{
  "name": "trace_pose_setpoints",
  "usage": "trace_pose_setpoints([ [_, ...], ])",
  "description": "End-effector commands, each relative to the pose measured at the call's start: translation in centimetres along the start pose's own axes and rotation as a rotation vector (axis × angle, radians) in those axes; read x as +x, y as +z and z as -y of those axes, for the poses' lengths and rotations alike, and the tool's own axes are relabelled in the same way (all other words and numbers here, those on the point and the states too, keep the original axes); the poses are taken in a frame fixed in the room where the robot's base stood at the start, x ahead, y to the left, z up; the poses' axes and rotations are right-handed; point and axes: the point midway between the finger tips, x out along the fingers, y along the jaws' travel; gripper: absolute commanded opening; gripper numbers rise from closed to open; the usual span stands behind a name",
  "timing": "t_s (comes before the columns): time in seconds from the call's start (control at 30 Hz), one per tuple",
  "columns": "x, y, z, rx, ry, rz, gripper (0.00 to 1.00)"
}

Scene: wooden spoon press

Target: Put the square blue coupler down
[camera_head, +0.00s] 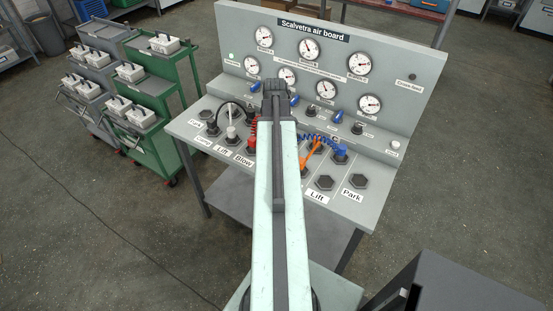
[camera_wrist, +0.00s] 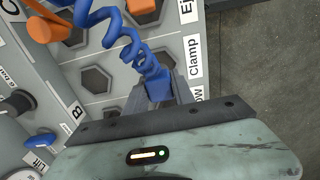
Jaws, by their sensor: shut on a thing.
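In the wrist view, the blue coupler (camera_wrist: 158,91) sits between the two grey fingers of my gripper (camera_wrist: 160,86), which is shut on it. A blue coiled hose (camera_wrist: 122,42) runs from it to the upper left. The coupler is over or at the panel beside the "Clamp" label (camera_wrist: 192,57); I cannot tell whether it touches the surface. The fingers partly hide it and what lies under it. In the head view my arm covers the gripper and the coupler, and only part of the blue coil (camera_head: 322,139) shows right of the arm.
A hexagonal socket (camera_wrist: 95,79) is empty beside the coupler. Orange parts (camera_wrist: 42,22) lie near the coil. In the head view, a red coil (camera_head: 251,130) is left of my arm, and empty sockets (camera_head: 325,183) are at right.

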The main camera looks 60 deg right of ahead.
Motion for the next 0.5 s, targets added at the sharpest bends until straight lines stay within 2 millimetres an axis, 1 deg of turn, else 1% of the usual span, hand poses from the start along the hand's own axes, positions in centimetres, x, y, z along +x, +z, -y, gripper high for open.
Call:
trace_pose_setpoints([
  [0.07,0.0,0.0,0.0,0.000,0.000,0.000,0.00],
  [0.13,0.7,0.0,0.0,0.000,0.000,0.000,0.00],
  [0.3,3.7,0.0,0.0,0.000,0.000,0.000,0.00],
  [0.33,4.0,0.0,0.0,0.000,0.000,0.000,0.00],
  [0.5,3.5,0.1,0.0,0.000,0.000,0.000,0.00],
])
